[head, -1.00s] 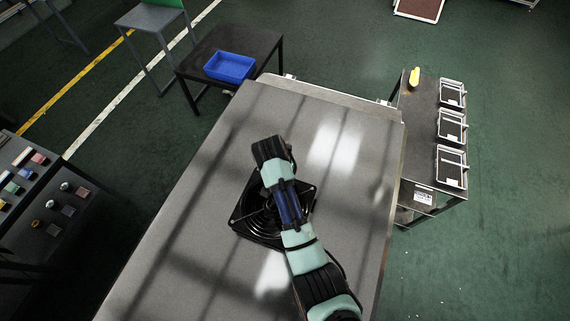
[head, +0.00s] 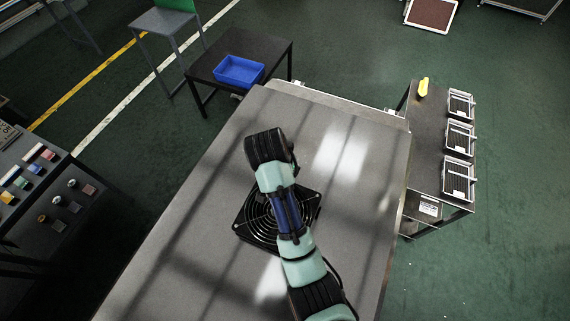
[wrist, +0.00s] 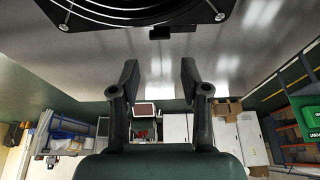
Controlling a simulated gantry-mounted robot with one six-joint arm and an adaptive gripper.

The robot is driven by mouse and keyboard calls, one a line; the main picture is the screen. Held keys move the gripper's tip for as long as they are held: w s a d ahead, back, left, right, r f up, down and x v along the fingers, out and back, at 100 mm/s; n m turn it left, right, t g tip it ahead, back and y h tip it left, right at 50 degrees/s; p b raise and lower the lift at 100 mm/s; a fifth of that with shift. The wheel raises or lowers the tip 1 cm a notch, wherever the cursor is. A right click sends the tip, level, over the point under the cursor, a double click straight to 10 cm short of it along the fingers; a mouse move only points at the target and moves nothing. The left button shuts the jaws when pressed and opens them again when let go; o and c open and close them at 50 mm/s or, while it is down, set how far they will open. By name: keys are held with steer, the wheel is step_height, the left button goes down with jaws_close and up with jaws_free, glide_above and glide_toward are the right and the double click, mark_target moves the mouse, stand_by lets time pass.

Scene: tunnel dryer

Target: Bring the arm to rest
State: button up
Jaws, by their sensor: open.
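My arm (head: 290,207) reaches across the grey metal top (head: 205,190), bent above a black square fan (head: 250,215) with a round ring grille. The arm covers part of the fan in the head view. My gripper cannot be made out there; it is hidden by the arm. In the wrist view my gripper (wrist: 159,78) is open, with its two dark fingers apart and nothing between them. The fan (wrist: 130,10) shows at the top edge of that view, apart from the fingers.
A dark table with a blue bin (head: 239,71) stands behind the metal top. A cart (head: 425,150) with several framed trays and a yellow object (head: 423,87) stands at the right. A bench with small coloured parts (head: 33,169) is at the left. The metal top is otherwise clear.

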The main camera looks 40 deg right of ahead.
steer(key=shift+v, duration=1.25)
